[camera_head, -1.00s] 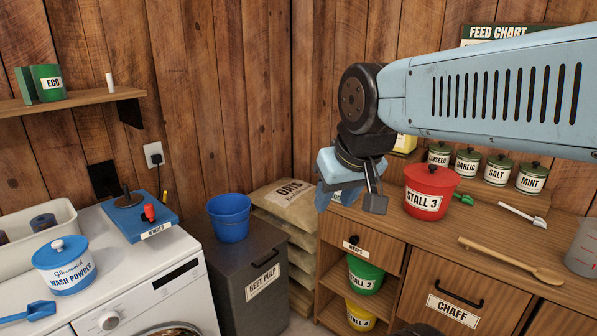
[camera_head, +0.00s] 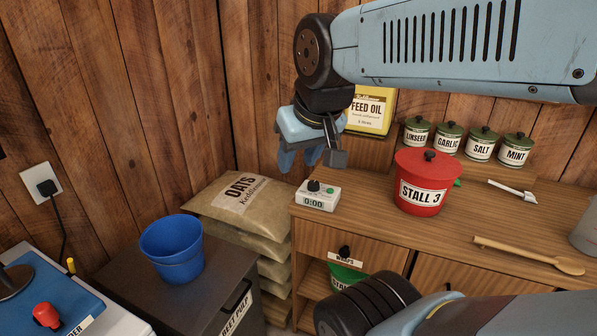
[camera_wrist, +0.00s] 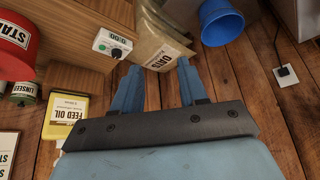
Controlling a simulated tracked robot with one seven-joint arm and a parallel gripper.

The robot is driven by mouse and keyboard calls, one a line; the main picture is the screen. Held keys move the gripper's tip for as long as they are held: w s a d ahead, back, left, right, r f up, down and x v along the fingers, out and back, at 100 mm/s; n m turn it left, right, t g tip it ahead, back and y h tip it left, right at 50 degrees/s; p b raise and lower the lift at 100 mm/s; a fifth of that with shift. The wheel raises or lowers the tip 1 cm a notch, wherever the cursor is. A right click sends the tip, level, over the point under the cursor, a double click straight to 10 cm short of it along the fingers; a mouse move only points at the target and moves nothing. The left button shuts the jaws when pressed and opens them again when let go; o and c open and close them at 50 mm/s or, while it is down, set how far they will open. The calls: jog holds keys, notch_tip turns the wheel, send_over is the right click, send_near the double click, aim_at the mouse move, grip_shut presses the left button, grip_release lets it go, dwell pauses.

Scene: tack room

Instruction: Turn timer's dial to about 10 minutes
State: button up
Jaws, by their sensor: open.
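The timer (camera_head: 318,196) is a small white box on the left front corner of the wooden counter. It has a black dial (camera_head: 313,186) on top, a green button and a display reading 0:00. My gripper (camera_head: 300,160) is open and empty, above and slightly left of the timer, apart from it. In the wrist view the timer (camera_wrist: 109,45) shows upside down, left of and beyond my two blue fingers (camera_wrist: 160,78); its black dial (camera_wrist: 116,54) is visible there.
A red STALL 3 pot (camera_head: 425,185) stands right of the timer. A yellow feed oil can (camera_head: 370,110) is behind it. Oats sacks (camera_head: 240,200) are stacked left of the counter, beside a blue bucket (camera_head: 172,250). A wooden spoon (camera_head: 530,256) lies on the right.

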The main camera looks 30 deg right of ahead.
jog(key=shift+w+a, duration=0.15)
jog(key=shift+o, duration=1.3)
jog(key=shift+w+r, duration=0.1)
jog(key=shift+w, duration=0.05)
jog(key=shift+o, duration=0.8)
jog(key=shift+w+n, duration=0.3)
jog(key=shift+o, duration=0.2)
jog(key=w+d+n+g+h, duration=0.1)
jog(key=w+d+n+g, duration=0.1)
jog(key=w, duration=0.4)
jog(key=shift+w+d+n, duration=0.3)
jog(key=shift+d, duration=0.4)
jog(key=n+g+h, duration=0.3)
jog(key=n+g, duration=0.3)
jog(key=n, duration=0.3)
send_over(313, 183)
jog(key=w+a, duration=0.3)
jog(key=a, duration=0.2)
notch_tip(313, 183, down, 13)
jog(key=x, duration=1.3)
jog(key=shift+s+d+f, duration=0.1)
jog(key=shift+d+f, duration=0.05)
jog(key=shift+f, duration=0.25)
jog(key=shift+c, duration=0.2)
